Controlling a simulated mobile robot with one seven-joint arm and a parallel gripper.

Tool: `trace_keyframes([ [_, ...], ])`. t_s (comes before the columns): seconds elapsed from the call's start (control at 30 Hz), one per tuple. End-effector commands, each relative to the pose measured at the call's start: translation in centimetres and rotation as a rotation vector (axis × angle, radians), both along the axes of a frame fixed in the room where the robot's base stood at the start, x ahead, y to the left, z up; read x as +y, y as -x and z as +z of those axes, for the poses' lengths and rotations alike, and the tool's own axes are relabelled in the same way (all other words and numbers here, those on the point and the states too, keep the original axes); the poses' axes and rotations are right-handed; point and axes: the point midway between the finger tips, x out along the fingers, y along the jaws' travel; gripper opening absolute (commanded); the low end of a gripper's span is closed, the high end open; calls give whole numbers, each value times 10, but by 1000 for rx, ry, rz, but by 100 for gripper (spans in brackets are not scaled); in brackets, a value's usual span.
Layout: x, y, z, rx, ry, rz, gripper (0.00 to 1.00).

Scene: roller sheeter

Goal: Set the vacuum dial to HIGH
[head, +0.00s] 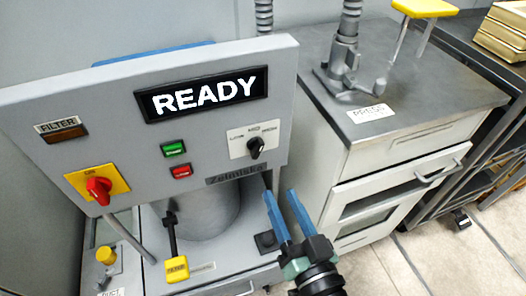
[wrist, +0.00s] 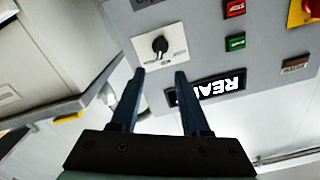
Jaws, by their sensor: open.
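The vacuum dial is a black knob (head: 256,147) on a pale plate (head: 240,146) marked LOW, MED and HIGH, on the right side of the grey control panel (head: 220,130). The exact mark its pointer faces is hard to read. The dial also shows upside down in the wrist view (wrist: 160,45), just beyond the fingertips. My gripper (head: 284,194) is open and empty, with two blue fingers apart, below and to the right of the dial in the head view. In the wrist view my gripper (wrist: 160,74) points toward the panel, not touching the dial.
The panel has a READY display (head: 203,95), a green button (head: 174,148), a red button (head: 181,171) and a red switch (head: 98,188) on yellow. A grey cabinet (head: 400,140) stands at right.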

Motion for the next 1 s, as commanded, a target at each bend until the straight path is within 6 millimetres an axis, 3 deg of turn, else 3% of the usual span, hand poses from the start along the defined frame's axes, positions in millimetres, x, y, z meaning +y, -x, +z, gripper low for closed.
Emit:
trace_keyframes([
  [0.3, 22, -64, 4, -2, 0, 5, 46],
  [0.5, 31, -94, 2, -1, 0, 2, 46],
  [0.7, 35, -106, 1, 0, 0, 1, 46],
  [0.97, 35, -107, 0, 0, -1, 0, 46],
  [1.0, 35, -107, 0, 0, -1, 0, 43],
])
